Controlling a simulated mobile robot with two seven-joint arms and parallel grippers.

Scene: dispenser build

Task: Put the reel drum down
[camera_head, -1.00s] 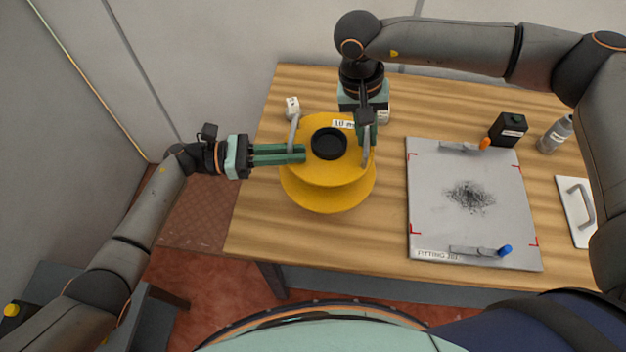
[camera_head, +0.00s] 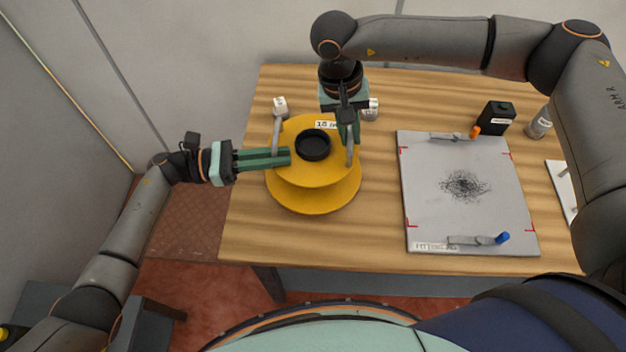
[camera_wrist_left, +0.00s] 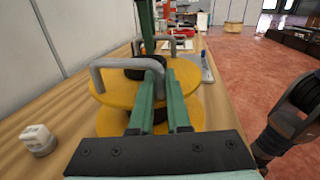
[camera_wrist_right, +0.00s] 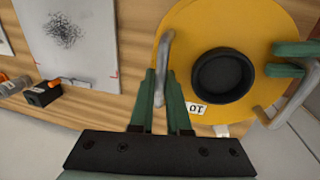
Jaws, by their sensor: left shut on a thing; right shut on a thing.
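The yellow reel drum (camera_head: 318,198) has a black hub (camera_head: 313,145) on top and two grey handles. It is at the left part of the wooden table; whether it touches the tabletop is hard to tell. My left gripper (camera_head: 284,157) is shut on the left handle (camera_head: 277,135), which also shows in the left wrist view (camera_wrist_left: 98,77). My right gripper (camera_head: 350,140) is shut on the other handle, seen in the right wrist view (camera_wrist_right: 164,55). The drum looks upright.
A grey fitting plate (camera_head: 465,215) with two clamps lies right of the drum. A black box (camera_head: 496,118) and a grey bottle (camera_head: 540,123) stand at the back right. A small white block (camera_head: 280,104) sits behind the drum. Bare table (camera_head: 380,215) lies between drum and plate.

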